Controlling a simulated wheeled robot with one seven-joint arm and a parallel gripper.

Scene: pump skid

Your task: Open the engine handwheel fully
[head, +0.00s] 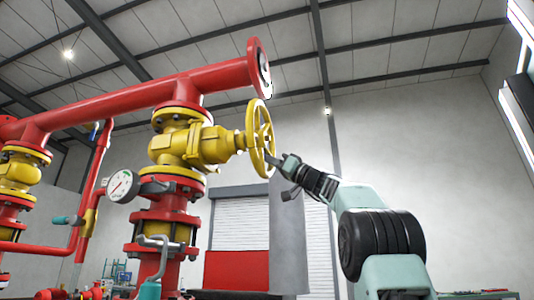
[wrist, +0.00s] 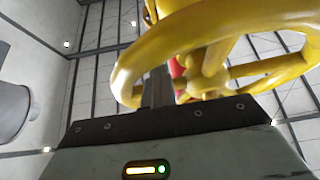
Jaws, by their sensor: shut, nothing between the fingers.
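The yellow handwheel (head: 262,137) stands on the side of a yellow valve body (head: 180,143), its face turned toward my arm. My gripper (head: 270,166) is at the wheel's lower right part in the head view. In the wrist view the wheel's rim and spokes (wrist: 215,35) fill the upper right. The dark fingers (wrist: 157,88) are together and reach up by the rim's lower left, partly inside the ring between rim and spokes. Nothing is held between them. I cannot tell whether they touch the rim or a spoke.
A red pipe (head: 150,95) with an end flange runs above the valve. A grey column (head: 288,240) stands behind my gripper. The space right of the wheel holds only my arm.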

